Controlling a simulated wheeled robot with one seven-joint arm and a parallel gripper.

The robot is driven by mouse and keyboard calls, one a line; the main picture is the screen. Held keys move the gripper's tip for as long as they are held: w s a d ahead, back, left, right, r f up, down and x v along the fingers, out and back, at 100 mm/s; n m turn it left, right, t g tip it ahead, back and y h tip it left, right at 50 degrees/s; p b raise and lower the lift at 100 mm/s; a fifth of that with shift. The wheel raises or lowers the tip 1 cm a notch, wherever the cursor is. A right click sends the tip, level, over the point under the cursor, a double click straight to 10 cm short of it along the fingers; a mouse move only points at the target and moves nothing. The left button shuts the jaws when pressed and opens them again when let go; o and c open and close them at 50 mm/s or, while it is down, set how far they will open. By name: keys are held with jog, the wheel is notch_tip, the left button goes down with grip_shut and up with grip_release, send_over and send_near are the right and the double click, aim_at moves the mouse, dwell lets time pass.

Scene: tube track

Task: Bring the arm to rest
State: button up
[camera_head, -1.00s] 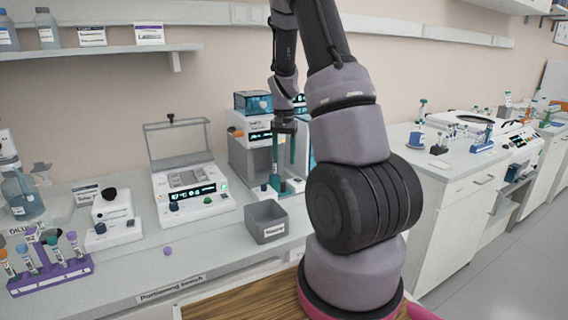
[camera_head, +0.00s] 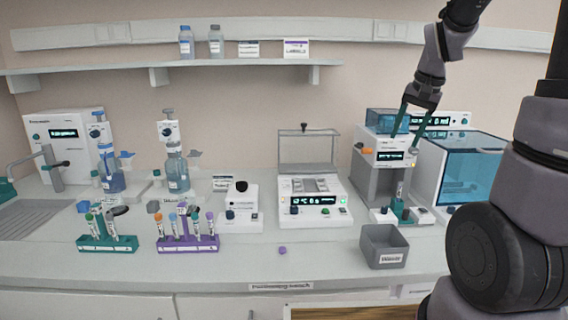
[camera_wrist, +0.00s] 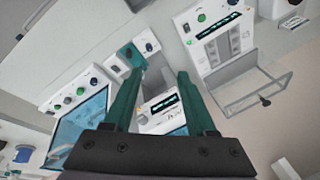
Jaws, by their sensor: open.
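My gripper (camera_head: 406,142) is open and empty, raised in front of the grey and white instrument (camera_head: 378,180) with the teal top at the right of the bench. Its two teal fingers point down and stand well apart. They also show in the wrist view (camera_wrist: 157,75), with nothing between them but the bench instruments beyond. Below the gripper, a small teal holder (camera_head: 400,210) with a slim upright tube stands at the instrument's foot. My arm comes in from the right side of the head view.
A grey waste bin (camera_head: 385,246) stands near the bench front. A balance with a clear shield (camera_head: 314,198) is to its left. A blue-windowed box (camera_head: 468,172) is at the right. Tube racks, green (camera_head: 108,243) and purple (camera_head: 188,243), stand left. A purple cap (camera_head: 282,250) lies on the bench.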

jog(key=s+a+r+n+t, duration=0.1)
jog(key=s+a+r+t, duration=0.1)
jog(key=s, duration=0.6)
jog(key=s+a+r+n+t, duration=0.1)
jog(key=s+a+r, duration=0.4)
jog(key=s+r, duration=0.2)
jog(key=shift+s+a+n+t+y, duration=0.15)
jog(key=shift+s+n+t+y, duration=0.2)
jog(key=shift+s, duration=0.2)
jog(key=shift+r, duration=0.1)
dwell(0.7)
